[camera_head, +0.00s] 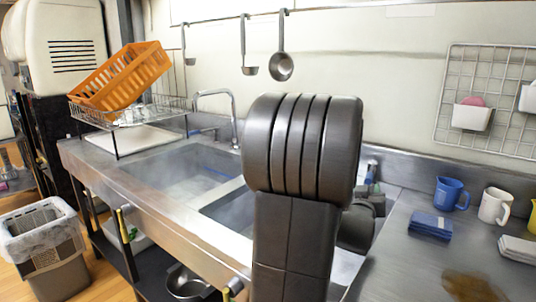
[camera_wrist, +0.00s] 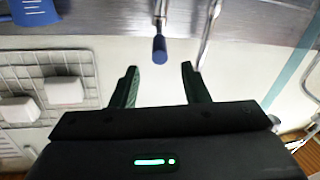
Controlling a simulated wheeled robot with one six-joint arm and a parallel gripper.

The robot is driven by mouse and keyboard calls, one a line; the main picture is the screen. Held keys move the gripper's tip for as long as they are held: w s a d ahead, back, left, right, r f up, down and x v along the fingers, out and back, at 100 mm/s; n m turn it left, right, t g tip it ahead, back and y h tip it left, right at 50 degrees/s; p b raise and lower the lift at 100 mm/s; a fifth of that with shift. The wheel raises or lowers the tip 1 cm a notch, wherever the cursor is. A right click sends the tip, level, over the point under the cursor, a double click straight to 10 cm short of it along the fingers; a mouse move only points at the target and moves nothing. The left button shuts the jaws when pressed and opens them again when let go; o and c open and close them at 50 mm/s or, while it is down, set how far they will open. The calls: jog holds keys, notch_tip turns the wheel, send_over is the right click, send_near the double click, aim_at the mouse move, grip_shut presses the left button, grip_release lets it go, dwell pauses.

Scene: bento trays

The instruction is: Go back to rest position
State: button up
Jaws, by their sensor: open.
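My gripper (camera_wrist: 158,68) shows in the wrist view with its two dark green fingers spread apart and nothing held between them. A blue-tipped piece (camera_wrist: 160,48) on a metal stem appears between the fingertips in the picture; I cannot tell how far beyond them it is. My dark grey arm rises in the middle of the head view, over the sink area. The gripper itself does not show in the head view.
A steel sink (camera_head: 180,172) lies left of my arm, with an orange basket (camera_head: 118,76) on a rack behind. A blue mug (camera_head: 448,193), white mug (camera_head: 494,206), folded blue cloth (camera_head: 430,225) and brown spill (camera_head: 470,287) are on the right counter. Ladles (camera_head: 281,66) hang on the wall.

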aim_at(367, 175)
jog(key=x, duration=0.4)
jog(key=p+x, duration=0.1)
jog(key=x, duration=0.4)
jog(key=shift+w+r, duration=0.1)
jog(key=shift+r, duration=0.1)
jog(key=shift+a+p, duration=0.1)
jog(key=shift+p, duration=0.35)
jog(key=shift+a+h, duration=0.25)
jog(key=shift+h, duration=0.05)
jog(key=shift+w+f+m+g+p, duration=0.1)
jog(key=shift+f+m+g+p, duration=0.1)
jog(key=shift+m+g+p, duration=0.1)
